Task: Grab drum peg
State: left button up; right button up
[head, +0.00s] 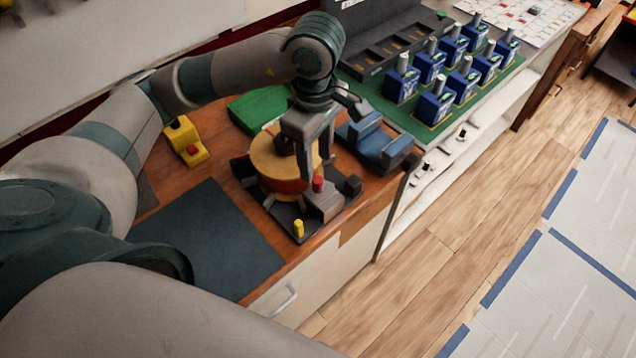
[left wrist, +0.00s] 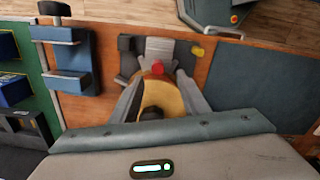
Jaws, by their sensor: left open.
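A yellow drum (head: 268,160) with an orange-red lower side sits on a dark base plate near the table's front edge. It also shows in the left wrist view (left wrist: 172,98), with a dark round peg or knob (left wrist: 151,114) on it. My left gripper (head: 318,172) is open, pointing down over the drum assembly and hiding part of the drum in the head view. In the left wrist view its fingers (left wrist: 160,78) lie on either side of the drum; contact cannot be told. A red-topped part (head: 318,184) stands just in front, by a grey block. My right gripper is out of view.
A yellow peg (head: 298,229) stands at the plate's front corner. A blue fixture (head: 377,145) is close on the right. Several blue breakers (head: 436,103) stand on a green mat beyond. A yellow box with a red button (head: 186,142) lies left. The dark mat (head: 212,240) is clear.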

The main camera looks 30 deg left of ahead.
aim_at(317, 179)
pick_arm(q)
jog(key=shift+f, duration=1.2)
jog(key=shift+f+p, duration=0.15)
jog(key=shift+p, duration=0.2)
jog(key=shift+w+f+p, duration=0.15)
jog(key=shift+f+p, duration=1)
jog(key=shift+f, duration=1.3)
grip_shut()
